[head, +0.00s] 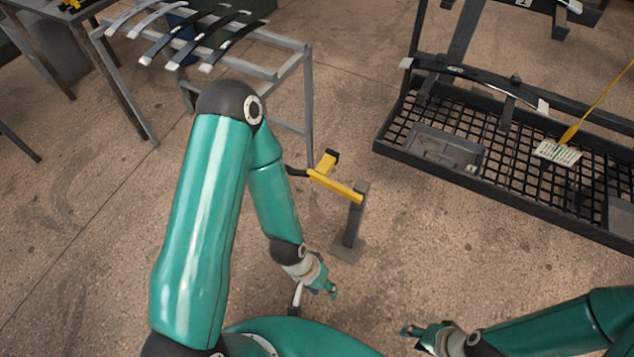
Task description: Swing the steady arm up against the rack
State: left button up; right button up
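A yellow arm (335,185), which looks like the steady arm, sits on a short dark post (354,220) in the middle of the head view. It reaches out to the upper left and has a dark-tipped bracket at its far end. The dark rack (465,172) with a mesh floor stands at the right. My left gripper (329,291) is below the post and apart from the yellow arm; its fingers are too small to read. My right gripper (411,338) is low in the picture, with its fingertips apart and nothing seen between them.
A grey metal stand (310,100) at the upper left carries several dark and light curved leaf springs (190,35). The rack holds a leaf spring (480,78), a grey tray (440,147) and a paper card (558,152). Bare floor lies between post and rack.

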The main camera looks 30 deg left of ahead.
aim_at(331, 157)
jog(key=k, duration=0.6)
jog(key=u, duration=0.4)
jog(key=i, duration=0.65)
jog(key=u, duration=0.7)
jog(key=i, duration=0.9)
jog(key=z, duration=0.45)
